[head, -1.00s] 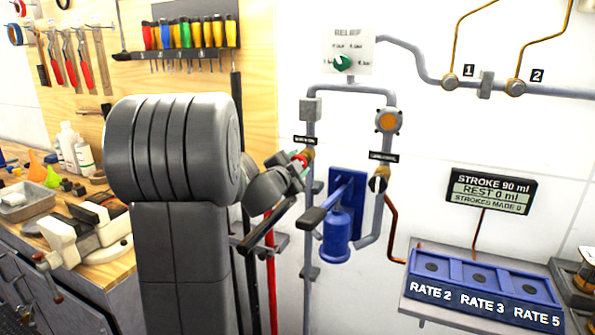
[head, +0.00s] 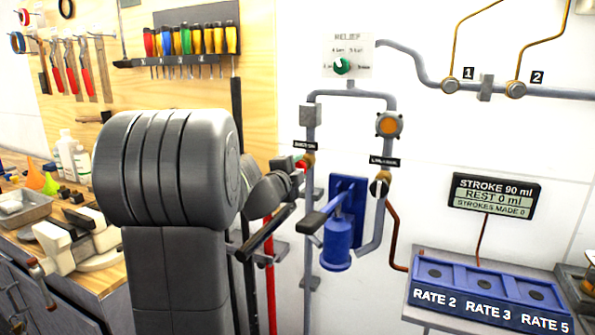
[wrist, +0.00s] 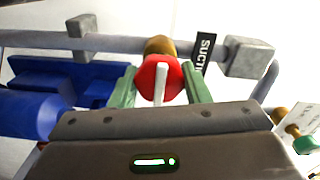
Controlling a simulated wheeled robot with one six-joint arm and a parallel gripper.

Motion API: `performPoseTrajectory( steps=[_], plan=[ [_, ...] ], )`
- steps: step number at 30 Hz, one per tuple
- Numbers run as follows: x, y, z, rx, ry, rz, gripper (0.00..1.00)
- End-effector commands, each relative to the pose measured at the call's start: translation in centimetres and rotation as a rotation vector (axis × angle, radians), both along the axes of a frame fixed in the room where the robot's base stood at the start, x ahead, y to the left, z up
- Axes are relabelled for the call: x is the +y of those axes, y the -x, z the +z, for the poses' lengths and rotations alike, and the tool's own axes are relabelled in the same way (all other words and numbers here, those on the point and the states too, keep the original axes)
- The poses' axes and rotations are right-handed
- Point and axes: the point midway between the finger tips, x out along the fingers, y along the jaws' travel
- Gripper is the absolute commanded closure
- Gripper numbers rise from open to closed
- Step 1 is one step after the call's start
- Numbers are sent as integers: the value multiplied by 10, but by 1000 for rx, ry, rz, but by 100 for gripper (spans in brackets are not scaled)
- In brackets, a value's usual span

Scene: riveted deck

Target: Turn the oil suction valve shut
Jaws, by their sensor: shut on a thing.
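The suction valve has a red knob (wrist: 152,76) with a white bar on its face and a brass body (wrist: 159,46) behind it. In the wrist view the white bar points across the line of the grey pipe (wrist: 120,43). The knob also shows small in the head view (head: 301,164), partly covered by my wrist. My gripper (wrist: 158,82) is shut on the red knob, one green finger on each side. A black label (wrist: 203,50) reading "SUCTI", its end cut off, is beside the valve.
A blue hand pump (head: 338,240) with a dark lever is just right of the valve. A second valve (head: 380,185) is on the right pipe. The relief dial (head: 342,67) is above. A workbench (head: 75,235) with a vice is at left.

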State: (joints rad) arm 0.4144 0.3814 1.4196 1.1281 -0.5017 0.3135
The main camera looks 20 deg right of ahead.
Motion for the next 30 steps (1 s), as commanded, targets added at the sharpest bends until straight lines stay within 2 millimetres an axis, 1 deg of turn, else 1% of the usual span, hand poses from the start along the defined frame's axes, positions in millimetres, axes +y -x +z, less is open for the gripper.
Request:
performPoseTrajectory(
  steps=[7, 8, 9, 11, 19, 23, 26, 30],
  plan=[
    [0, 0, -1, -1, -3, 0, 80],
    [0, 0, -1, -1, -3, 0, 55],
    [0, 0, -1, 0, -3, 0, 47],
    [0, 0, -1, 0, -3, 0, 36],
    [0, 0, 0, 0, -1, 0, 35],
    [5, 4, 0, 1, -1, 1, 35],
    [16, 12, 0, -1, -1, 2, 35],
    [38, 31, 1, -2, -1, 3, 35]
  ],
)
